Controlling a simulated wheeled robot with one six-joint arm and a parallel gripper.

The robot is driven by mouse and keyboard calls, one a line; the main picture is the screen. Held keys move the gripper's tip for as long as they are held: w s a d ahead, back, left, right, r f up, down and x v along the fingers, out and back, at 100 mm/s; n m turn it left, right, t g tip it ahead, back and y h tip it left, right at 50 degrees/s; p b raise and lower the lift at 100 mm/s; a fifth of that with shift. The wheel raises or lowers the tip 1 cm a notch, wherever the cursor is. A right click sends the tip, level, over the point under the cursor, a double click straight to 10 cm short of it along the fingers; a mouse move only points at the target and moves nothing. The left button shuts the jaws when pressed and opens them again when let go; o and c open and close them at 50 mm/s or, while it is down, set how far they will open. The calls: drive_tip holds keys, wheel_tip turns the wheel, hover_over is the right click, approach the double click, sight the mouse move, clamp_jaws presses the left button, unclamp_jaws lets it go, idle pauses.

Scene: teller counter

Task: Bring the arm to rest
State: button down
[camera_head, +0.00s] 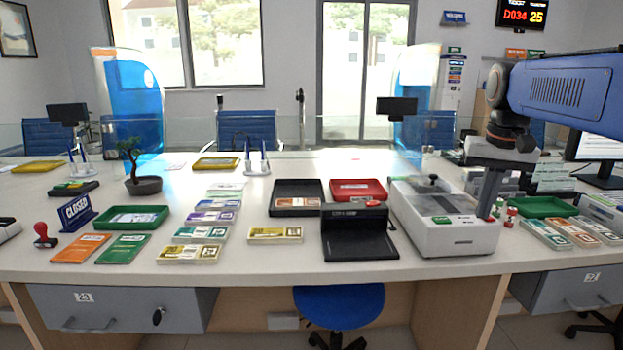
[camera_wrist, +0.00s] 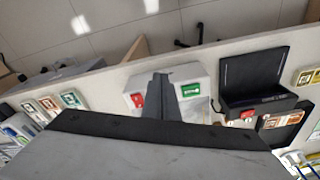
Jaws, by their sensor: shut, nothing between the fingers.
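My arm comes in from the right in the head view. My gripper (camera_head: 487,214) hangs down over the right side of a white counter machine (camera_head: 452,235). Its fingers are together with nothing between them. In the wrist view my gripper (camera_wrist: 161,76) shows as a dark narrow shape in front of the white machine, which has a green label (camera_wrist: 191,90) and a red one. I cannot tell whether the fingertips touch the machine.
Left of the machine stand a black device (camera_head: 360,235), a black tray (camera_head: 296,210) and a red tray (camera_head: 358,184). To the right are a green tray (camera_head: 545,207), several banknote bundles (camera_head: 573,232) and a monitor (camera_head: 597,140). A blue stool (camera_head: 340,303) stands below the counter's front edge.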

drive_tip(key=s+a+f+n+t, duration=0.1)
drive_tip(key=s+a+f, duration=0.3)
drive_tip(key=s+f, duration=0.5)
drive_tip(key=s+a+f+n+t, duration=0.2)
drive_tip(key=s+a+f, duration=0.3)
drive_tip(key=s+f, duration=0.5)
drive_tip(key=s+n, duration=0.1)
drive_tip(key=s, duration=0.1)
drive_tip(key=shift+s+f, duration=0.25)
drive_tip(key=shift+s, duration=0.1)
drive_tip(key=shift+a, duration=0.1)
